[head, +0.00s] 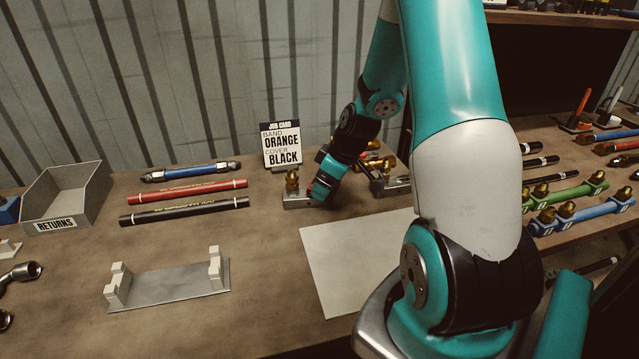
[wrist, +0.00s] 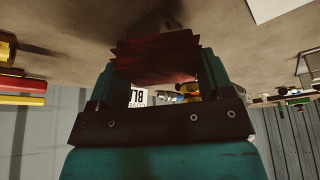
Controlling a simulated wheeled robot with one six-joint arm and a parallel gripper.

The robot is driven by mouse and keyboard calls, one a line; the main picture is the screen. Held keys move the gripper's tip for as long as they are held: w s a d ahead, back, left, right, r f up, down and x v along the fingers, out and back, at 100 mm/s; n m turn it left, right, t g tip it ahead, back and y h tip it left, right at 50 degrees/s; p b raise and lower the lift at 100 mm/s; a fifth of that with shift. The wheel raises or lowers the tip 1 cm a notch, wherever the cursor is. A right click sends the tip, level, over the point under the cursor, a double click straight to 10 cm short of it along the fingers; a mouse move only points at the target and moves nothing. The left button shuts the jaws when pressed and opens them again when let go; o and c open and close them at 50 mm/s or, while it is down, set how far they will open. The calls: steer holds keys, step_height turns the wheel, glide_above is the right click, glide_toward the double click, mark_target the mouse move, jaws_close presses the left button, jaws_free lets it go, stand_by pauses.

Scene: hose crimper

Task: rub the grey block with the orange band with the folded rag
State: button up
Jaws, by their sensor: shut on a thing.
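My gripper (head: 322,194) is low over the back of the bench, just right of a small grey block (head: 296,201) with a brass fitting on top. In the wrist view the gripper (wrist: 155,62) is shut on a dark red, layered folded rag (wrist: 153,68). The rag's lower edge is close to the bench; I cannot tell if it touches. Another grey block (head: 396,186) stands right of the gripper, partly hidden by my arm. No orange band can be made out on either block.
A job card (head: 281,145) reading band orange, cover black stands behind the gripper. Blue, red (head: 186,191) and black hoses lie left, near the returns bin (head: 65,200). A grey cradle (head: 170,285) and a pale sheet (head: 345,260) are nearer. Bench between them is clear.

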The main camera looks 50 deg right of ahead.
mark_target(338, 188)
steer(key=shift+s+d, duration=1.2)
steer(key=shift+d, duration=0.15)
step_height(338, 188, up, 6)
steer(key=p, duration=0.4)
steer(key=shift+p, duration=0.35)
steer(key=shift+w, duration=0.1)
step_height(338, 188, up, 3)
steer(key=shift+r+p, duration=0.1)
steer(key=shift+p, duration=1.05)
steer(key=shift+a, duration=0.1)
